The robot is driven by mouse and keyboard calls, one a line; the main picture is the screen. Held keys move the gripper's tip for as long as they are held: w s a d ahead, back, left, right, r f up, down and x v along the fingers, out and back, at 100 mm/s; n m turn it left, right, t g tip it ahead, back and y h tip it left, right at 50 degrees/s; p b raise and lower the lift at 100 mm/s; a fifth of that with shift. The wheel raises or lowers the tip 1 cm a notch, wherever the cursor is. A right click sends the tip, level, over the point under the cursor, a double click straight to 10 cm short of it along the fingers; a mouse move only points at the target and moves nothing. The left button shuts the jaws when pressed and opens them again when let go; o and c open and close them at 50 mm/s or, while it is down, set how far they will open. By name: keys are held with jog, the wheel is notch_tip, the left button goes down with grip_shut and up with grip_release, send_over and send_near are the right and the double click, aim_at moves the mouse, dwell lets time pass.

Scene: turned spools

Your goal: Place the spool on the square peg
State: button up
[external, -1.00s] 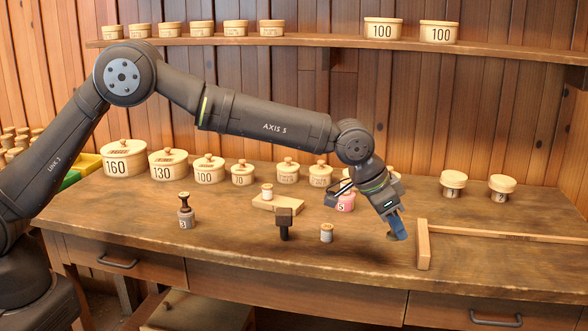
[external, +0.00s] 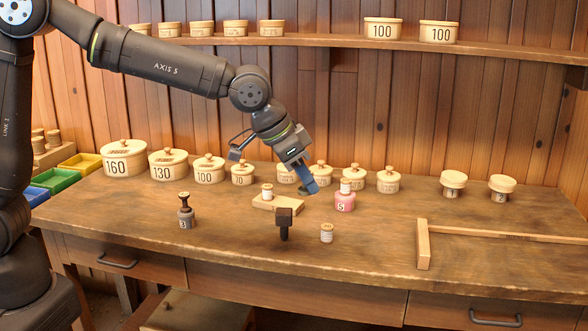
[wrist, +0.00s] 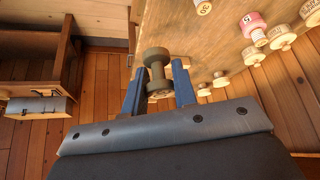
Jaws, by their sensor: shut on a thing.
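My gripper (external: 309,188) hangs over the middle back of the table, its blue fingers pointing down. In the wrist view my gripper (wrist: 158,88) is shut on a grey-brown spool (wrist: 157,72) with wide round ends. In the external view the fingers hide most or all of this spool. A dark post with a squarish head (external: 284,214) stands near the table's front, left of and below my gripper in the picture. It may be the square peg; its exact shape is unclear. The held spool is apart from it.
A pink weight marked 5 (external: 345,202) stands right of my gripper. A pale spool (external: 327,233) stands near the front. A light wooden block (external: 277,204) bears another. Lidded pots line the back; a rail (external: 423,245) lies at right.

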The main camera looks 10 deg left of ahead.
jog(key=a, duration=0.6)
send_over(284, 210)
notch_tip(284, 210, down, 6)
jog(key=shift+f, duration=0.1)
jog(key=shift+s+f, duration=0.1)
jog(key=shift+f, duration=1.85)
jog(key=shift+f, duration=0.15)
jog(key=o, duration=0.9)
